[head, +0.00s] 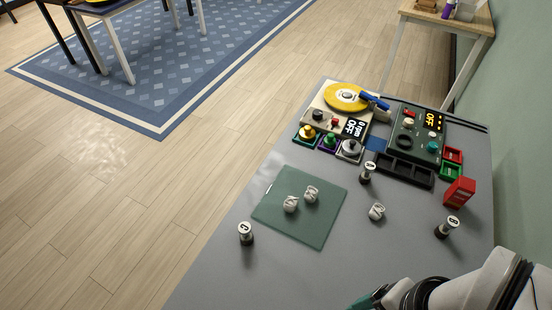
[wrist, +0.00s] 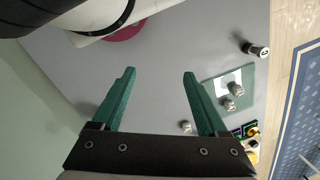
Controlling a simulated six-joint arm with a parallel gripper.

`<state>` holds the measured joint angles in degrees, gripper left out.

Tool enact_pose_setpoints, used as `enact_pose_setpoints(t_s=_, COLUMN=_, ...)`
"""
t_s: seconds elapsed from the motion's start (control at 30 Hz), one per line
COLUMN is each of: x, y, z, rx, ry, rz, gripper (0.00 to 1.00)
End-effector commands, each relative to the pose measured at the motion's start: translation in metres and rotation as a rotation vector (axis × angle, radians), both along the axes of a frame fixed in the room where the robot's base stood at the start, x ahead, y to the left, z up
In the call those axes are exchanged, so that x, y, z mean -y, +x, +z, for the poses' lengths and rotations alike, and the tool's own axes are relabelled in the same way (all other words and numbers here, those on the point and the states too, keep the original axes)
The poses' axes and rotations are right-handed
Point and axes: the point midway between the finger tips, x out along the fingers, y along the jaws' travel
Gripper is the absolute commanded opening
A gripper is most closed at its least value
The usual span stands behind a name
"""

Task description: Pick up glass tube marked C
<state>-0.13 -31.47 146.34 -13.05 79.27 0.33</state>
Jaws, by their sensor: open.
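Three short tubes with white, letter-marked caps and dark lower parts stand on the grey table. One tube (head: 246,234) is left of the green mat, one tube (head: 367,173) is by the black tray, and one tube (head: 447,227) is at the right. The letters are too small to read surely, so I cannot tell which is C. One tube (wrist: 257,50) also shows at the upper right in the wrist view. My gripper (wrist: 160,72) is open and empty, its green fingers apart above the table. In the head view only a green part of it shows at the bottom edge.
The green mat (head: 270,214) holds two white crumpled lumps (head: 290,204); another lump (head: 376,212) lies right of it. Devices with a yellow disc (head: 345,97) and a knob panel (head: 418,130), a black tray (head: 404,171) and a red box (head: 459,192) crowd the far end. The near table is clear.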

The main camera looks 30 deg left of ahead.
Motion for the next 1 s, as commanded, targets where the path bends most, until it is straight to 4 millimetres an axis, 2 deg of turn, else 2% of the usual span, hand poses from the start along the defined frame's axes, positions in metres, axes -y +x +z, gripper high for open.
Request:
enact_pose_setpoints(t_s=0.07, x=-0.002, y=0.005, z=0.000, rx=-0.037, ry=-0.041, rz=0.142, gripper=0.76)
enact_pose_setpoints(t_s=0.13, x=-0.007, y=0.016, z=0.000, rx=-0.098, ry=-0.125, rz=0.413, gripper=0.76)
enact_pose_setpoints(t_s=0.17, x=-0.011, y=0.024, z=-0.001, rx=-0.128, ry=-0.175, rz=0.564, gripper=0.76)
enact_pose_setpoints(t_s=0.27, x=-0.044, y=0.057, z=-0.010, rx=-0.230, ry=-0.374, rz=1.120, gripper=0.76)
enact_pose_setpoints(t_s=0.3, x=-0.066, y=0.069, z=-0.016, rx=-0.268, ry=-0.470, rz=1.349, gripper=0.76)
enact_pose_setpoints(t_s=0.37, x=-0.111, y=0.081, z=-0.029, rx=-0.326, ry=-0.632, rz=1.700, gripper=0.76)
enact_pose_setpoints(t_s=0.43, x=-0.173, y=0.081, z=-0.049, rx=-0.383, ry=-0.855, rz=2.083, gripper=0.76)
enact_pose_setpoints(t_s=0.5, x=-0.234, y=0.062, z=-0.072, rx=-0.427, ry=-1.095, rz=2.399, gripper=0.76)
enact_pose_setpoints(t_s=0.6, x=-0.297, y=0.020, z=-0.101, rx=-0.463, ry=-1.407, rz=2.693, gripper=0.76)
enact_pose_setpoints(t_s=0.63, x=-0.309, y=0.009, z=-0.107, rx=0.464, ry=1.466, rz=-2.720, gripper=0.76)
enact_pose_setpoints(t_s=0.7, x=-0.328, y=-0.011, z=-0.118, rx=0.433, ry=1.466, rz=-2.572, gripper=0.76)
enact_pose_setpoints(t_s=0.77, x=-0.334, y=-0.018, z=-0.124, rx=0.421, ry=1.466, rz=-2.508, gripper=0.76)
enact_pose_setpoints(t_s=0.87, x=-0.331, y=-0.003, z=-0.132, rx=0.423, ry=1.466, rz=-2.488, gripper=0.76)
enact_pose_setpoints(t_s=1.0, x=-0.319, y=0.035, z=-0.148, rx=0.425, ry=1.464, rz=-2.493, gripper=0.76)
